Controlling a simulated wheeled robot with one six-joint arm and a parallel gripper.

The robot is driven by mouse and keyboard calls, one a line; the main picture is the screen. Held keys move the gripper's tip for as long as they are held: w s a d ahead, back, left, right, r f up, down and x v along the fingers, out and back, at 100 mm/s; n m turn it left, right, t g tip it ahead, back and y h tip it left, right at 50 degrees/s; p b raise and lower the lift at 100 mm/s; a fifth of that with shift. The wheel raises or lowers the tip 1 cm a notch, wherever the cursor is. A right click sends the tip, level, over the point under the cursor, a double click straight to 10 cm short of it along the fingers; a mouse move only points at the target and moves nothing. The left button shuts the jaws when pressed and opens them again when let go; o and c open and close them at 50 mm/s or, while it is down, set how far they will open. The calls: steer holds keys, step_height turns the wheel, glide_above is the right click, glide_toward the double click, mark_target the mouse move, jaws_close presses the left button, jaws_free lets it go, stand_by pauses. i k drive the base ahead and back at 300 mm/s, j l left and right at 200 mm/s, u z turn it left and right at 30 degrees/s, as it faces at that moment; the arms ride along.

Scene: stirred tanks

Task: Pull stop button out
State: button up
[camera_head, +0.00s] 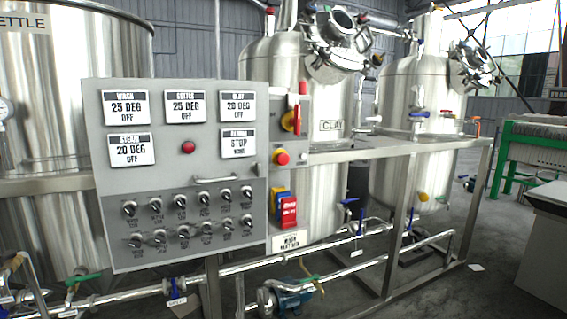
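I cannot tell from here whether the button is pressed in or out. A smaller red button or lamp (188,147) is on the cabinet's front panel among the displays. My gripper does not show in this view.
Steel tanks (315,180) stand behind the cabinet on a metal frame (400,215). Pipes with valves and a blue pump (292,300) run low in front. A grey box (545,240) stands at the right edge. The floor (465,290) at lower right looks mostly clear.

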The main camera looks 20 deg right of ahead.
mark_target(282, 158)
steer(key=l, duration=0.6)
steer(key=i+l, duration=0.15)
steer(key=l, duration=1)
steer(key=i, duration=0.05)
